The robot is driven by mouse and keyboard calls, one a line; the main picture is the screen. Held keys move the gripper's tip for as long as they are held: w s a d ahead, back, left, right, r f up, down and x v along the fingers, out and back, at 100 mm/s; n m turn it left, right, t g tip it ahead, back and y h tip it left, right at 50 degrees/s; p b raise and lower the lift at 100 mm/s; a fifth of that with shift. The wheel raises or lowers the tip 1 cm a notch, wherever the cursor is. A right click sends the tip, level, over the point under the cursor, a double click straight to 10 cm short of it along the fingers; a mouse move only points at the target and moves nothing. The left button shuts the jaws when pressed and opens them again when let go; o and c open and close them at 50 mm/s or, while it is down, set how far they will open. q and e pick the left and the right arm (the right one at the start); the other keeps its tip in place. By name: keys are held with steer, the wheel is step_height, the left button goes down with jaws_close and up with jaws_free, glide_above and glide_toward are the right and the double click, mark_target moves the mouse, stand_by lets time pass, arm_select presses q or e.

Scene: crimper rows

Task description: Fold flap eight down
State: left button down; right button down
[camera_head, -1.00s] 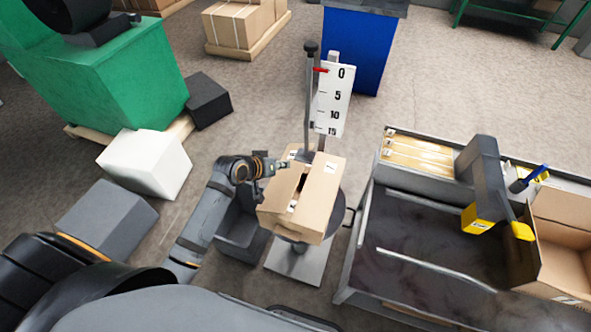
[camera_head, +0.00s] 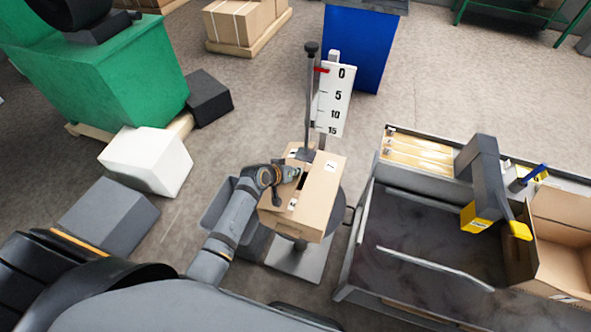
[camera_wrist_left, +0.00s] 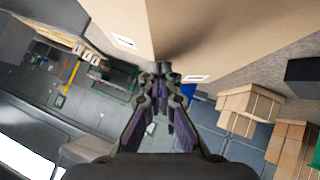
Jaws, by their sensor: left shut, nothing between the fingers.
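My left gripper (camera_head: 297,173) is shut and empty, at the box's upper left, over or against the left flap's far end. In the left wrist view its fingertips (camera_wrist_left: 162,70) are close to labelled cardboard (camera_wrist_left: 122,18). My right gripper is not in view.
A post with a numbered scale (camera_head: 335,100) rises just behind the box. A dark grey bin (camera_head: 225,215) stands left of the stand, partly behind my arm. A grey workbench (camera_head: 410,240) with an open carton (camera_head: 560,240) is to the right.

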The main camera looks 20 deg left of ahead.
arm_select(q)
steer(key=d+f, duration=0.1)
steer(key=f, duration=0.2)
steer(key=shift+d+b, duration=0.35)
steer(key=shift+r, duration=0.1)
